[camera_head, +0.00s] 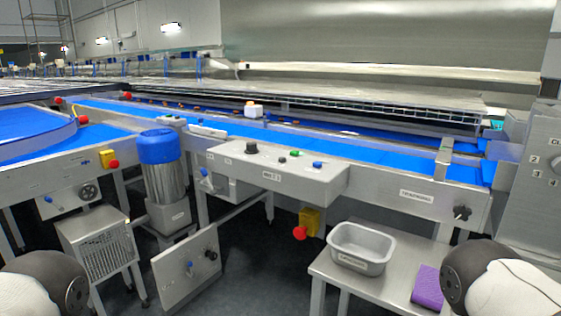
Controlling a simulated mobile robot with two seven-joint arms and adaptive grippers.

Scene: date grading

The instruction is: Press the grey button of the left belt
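A grey control box (290,180) stands at the front of the long blue belt (300,142), in the middle of the view. On its top are a black knob (252,148), a green button (295,153) and a blue button (317,165). Small grey parts sit between them, too small to tell whether one is a grey button. At the left is another blue belt (28,122), curved, with its own panel (68,196) bearing a dark dial and a blue knob. Neither gripper is in view; only parts of my arms show at the lower corners.
A steel side table (335,272) at the lower right holds a metal tub (362,246) and a purple block (427,287). A blue-topped motor (160,165) stands between the belts. Red emergency buttons on yellow boxes (310,220) stick out at the front.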

